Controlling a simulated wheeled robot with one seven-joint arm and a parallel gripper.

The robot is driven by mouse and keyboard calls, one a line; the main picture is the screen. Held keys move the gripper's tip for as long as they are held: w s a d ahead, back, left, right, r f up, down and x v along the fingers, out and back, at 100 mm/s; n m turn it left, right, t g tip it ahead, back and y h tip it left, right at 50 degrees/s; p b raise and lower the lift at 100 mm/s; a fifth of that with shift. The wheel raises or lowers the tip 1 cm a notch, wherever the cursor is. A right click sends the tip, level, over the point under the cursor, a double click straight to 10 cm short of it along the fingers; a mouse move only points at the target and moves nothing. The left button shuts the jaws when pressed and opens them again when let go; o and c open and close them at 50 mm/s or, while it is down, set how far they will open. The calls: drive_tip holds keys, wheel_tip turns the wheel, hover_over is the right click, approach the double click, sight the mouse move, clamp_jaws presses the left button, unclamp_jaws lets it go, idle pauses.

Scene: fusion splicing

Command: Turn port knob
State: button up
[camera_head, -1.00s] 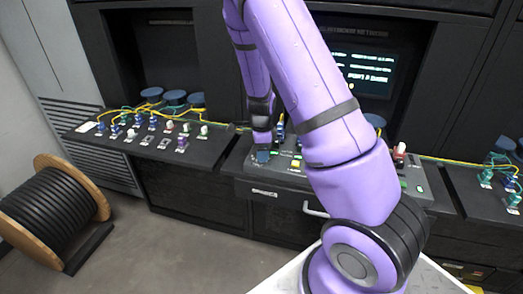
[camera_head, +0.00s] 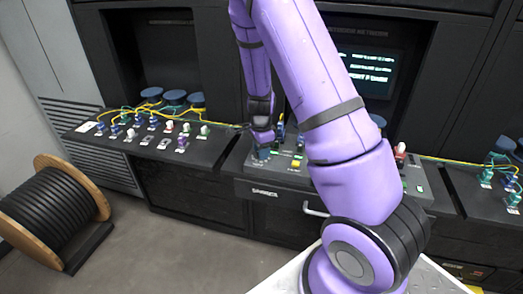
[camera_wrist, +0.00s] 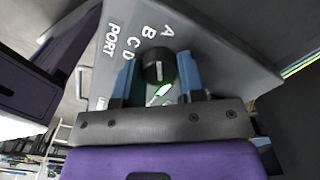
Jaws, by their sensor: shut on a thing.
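The black port knob (camera_wrist: 155,66) stands on the grey panel (camera_wrist: 215,45) in the wrist view, with a white pointer line on its face. The letters A, B, C, D and the word PORT are printed beside it. My gripper (camera_wrist: 158,74) has its two blue fingers on either side of the knob and is shut on it. In the head view my gripper (camera_head: 262,153) is down at the left end of the middle console (camera_head: 240,165); the knob itself is hidden there.
A small lit white-green mark (camera_wrist: 161,94) lies beside the knob. A yellow button (camera_head: 295,163) and other controls are close by on the console. A left bench (camera_head: 120,150) carries cables and connectors. A lit screen (camera_head: 368,72) stands behind. A cable reel (camera_head: 50,215) is on the floor.

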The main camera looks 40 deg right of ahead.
drive_tip(key=n, duration=0.5)
drive_tip(key=shift+n, duration=0.3)
drive_tip(key=n, duration=0.4)
drive_tip(key=shift+n, duration=0.3)
drive_tip(key=n, duration=0.5)
drive_tip(key=shift+n, duration=2.7)
drive_tip(key=o, duration=0.9)
